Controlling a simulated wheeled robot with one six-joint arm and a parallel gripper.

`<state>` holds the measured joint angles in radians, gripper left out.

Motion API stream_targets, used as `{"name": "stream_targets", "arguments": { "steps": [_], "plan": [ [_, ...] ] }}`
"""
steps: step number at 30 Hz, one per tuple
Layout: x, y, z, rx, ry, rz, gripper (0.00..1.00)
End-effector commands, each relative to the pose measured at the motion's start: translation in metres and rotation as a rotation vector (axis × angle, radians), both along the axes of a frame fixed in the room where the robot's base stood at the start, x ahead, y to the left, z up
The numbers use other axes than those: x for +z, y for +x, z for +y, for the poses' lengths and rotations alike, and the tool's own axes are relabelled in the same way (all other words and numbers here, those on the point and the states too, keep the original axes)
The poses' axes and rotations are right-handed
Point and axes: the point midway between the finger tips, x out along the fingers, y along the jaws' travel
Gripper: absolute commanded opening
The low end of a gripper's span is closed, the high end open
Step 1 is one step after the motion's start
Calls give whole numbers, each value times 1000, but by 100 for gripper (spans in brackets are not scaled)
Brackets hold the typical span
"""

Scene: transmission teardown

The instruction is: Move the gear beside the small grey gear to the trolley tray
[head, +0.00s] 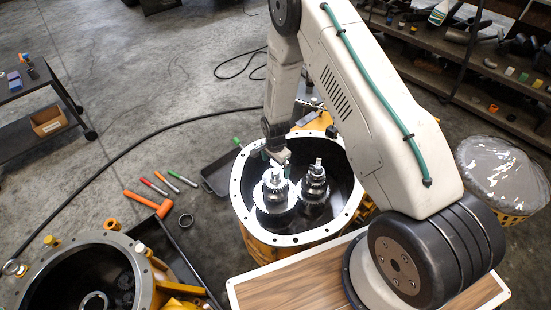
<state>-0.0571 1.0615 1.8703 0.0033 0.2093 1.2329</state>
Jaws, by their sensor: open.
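Two upright geared shafts stand side by side inside the round orange housing (240,205) with a pale bolted rim. The left stack (276,200) has a wide, bright toothed gear low down and smaller pieces above it. The right stack (314,185) is narrower and darker grey. I cannot tell which piece is the small grey gear. My gripper (277,158) is open, pointing down just above the top of the left stack; its fingertips are small and partly unclear. A dark trolley (22,86) stands at the far left, with small items on its top.
A wood-topped surface with a pale rim (290,285) lies in front, beside my arm's base. A second open housing (140,265) is at the lower left. Shelves (470,75) stand at the back right.

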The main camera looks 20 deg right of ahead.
Motion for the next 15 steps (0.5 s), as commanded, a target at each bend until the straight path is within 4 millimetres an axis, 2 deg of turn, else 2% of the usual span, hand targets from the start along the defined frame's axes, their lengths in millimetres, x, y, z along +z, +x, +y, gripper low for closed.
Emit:
{"name": "stream_targets", "arguments": {
  "steps": [6, 15],
  "plan": [
    [-34, 0, 0, 0, 1, 1, 100],
    [-60, 0, 0, 1, -1, 2, 100]
  ]
}}
